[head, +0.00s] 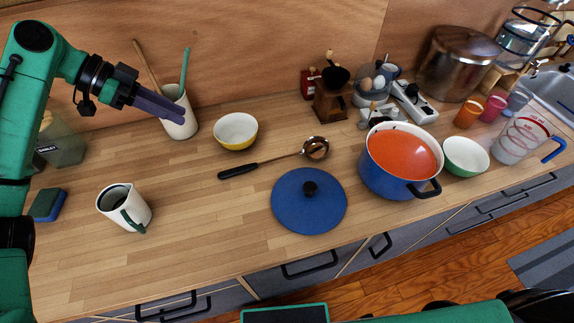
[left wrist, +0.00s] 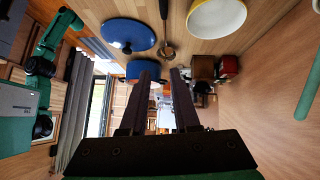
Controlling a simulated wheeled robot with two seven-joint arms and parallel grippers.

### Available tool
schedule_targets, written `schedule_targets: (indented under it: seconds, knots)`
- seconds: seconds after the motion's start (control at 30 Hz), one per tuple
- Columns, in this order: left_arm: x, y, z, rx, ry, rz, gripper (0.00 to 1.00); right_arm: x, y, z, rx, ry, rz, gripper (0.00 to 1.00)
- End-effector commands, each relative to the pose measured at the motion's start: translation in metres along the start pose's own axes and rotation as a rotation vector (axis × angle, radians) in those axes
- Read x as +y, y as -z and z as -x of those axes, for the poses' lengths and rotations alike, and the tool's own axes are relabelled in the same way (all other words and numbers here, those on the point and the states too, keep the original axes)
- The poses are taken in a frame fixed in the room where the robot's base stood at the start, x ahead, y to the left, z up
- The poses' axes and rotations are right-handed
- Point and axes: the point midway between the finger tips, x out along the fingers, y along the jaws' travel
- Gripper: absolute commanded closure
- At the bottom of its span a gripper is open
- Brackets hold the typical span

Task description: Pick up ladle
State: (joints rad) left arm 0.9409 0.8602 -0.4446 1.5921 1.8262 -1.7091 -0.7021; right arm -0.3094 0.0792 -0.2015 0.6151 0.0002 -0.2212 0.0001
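The ladle has a black handle (head: 238,170) and a copper-coloured bowl (head: 316,148). It lies on the wooden counter between the yellow bowl and the blue lid. In the left wrist view the ladle's bowl (left wrist: 168,50) shows beyond my fingers, with its handle running up to the top edge. My left gripper (head: 172,112) is raised at the upper left of the head view, in front of the utensil holder and apart from the ladle. In the left wrist view its two fingers (left wrist: 165,78) stand apart with nothing held between them. My right gripper's fingers are not visible.
A blue lid (head: 310,208) lies just in front of the ladle. A yellow bowl (head: 236,131) is behind it. A blue pot (head: 398,178) with orange contents stands right. A white utensil holder (head: 178,115) and a pitcher (head: 124,207) stand left. Counter is clear between pitcher and lid.

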Motion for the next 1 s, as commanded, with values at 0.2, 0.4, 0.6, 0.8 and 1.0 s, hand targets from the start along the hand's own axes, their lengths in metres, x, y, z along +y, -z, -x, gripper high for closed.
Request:
schedule_targets:
  seconds: [0.2,0.4,0.6,0.8,1.0]
  knots:
    - [-0.010,-0.055,-0.055,0.000,0.000,0.001,0.70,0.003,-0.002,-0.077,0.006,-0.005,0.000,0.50]
    - [-0.015,-0.084,-0.085,0.000,0.000,0.000,0.70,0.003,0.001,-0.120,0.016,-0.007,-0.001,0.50]
    - [-0.013,-0.080,-0.110,-0.002,-0.006,0.001,0.70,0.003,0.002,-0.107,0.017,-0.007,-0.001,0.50]
    - [-0.014,-0.079,-0.159,0.000,-0.004,0.001,0.70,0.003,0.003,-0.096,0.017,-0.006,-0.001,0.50]
    - [-0.013,-0.077,-0.186,0.000,-0.003,0.001,0.70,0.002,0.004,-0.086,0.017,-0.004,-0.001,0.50]
